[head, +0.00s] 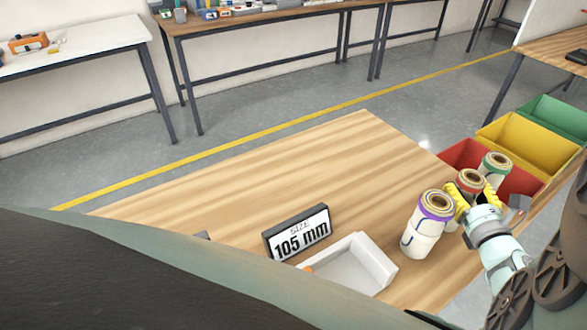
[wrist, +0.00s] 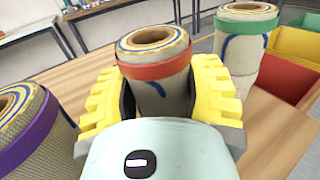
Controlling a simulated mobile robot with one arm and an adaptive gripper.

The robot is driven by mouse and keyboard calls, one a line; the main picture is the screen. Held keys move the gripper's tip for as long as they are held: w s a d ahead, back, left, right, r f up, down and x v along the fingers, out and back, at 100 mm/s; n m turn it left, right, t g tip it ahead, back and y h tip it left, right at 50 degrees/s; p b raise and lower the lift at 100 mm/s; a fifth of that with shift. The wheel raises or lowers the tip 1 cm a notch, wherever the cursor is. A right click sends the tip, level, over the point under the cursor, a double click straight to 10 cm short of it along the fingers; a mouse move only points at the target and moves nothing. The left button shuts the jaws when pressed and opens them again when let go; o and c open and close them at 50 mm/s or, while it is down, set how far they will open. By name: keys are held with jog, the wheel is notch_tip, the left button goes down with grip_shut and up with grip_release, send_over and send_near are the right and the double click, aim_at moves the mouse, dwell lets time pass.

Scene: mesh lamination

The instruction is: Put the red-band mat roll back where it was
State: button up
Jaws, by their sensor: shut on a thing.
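The red-band mat roll (wrist: 152,70) stands upright between the yellow fingers of my gripper (wrist: 158,105) in the wrist view. The fingers are shut on it, one at each side just below the red band. In the head view the red-band roll (head: 470,180) shows between the purple-band and green-band rolls, its lower part hidden by my gripper (head: 472,198). Whether its base touches the table cannot be told. The purple-band roll (head: 424,238) stands to the left and nearer. The green-band roll (head: 495,165) stands to the right and farther back; it also shows in the wrist view (wrist: 238,58).
A "105 mm" sign (head: 298,233) and a white tray (head: 378,270) stand left of the rolls on the wooden table (head: 250,180). Red (head: 455,154), yellow (head: 520,145) and green (head: 555,118) bins line the far right edge. The table's middle and far left are clear.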

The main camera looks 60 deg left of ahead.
jog(key=shift+f+b, duration=0.25)
jog(key=shift+b, duration=0.1)
jog(key=o, duration=1)
jog(key=shift+r, duration=0.1)
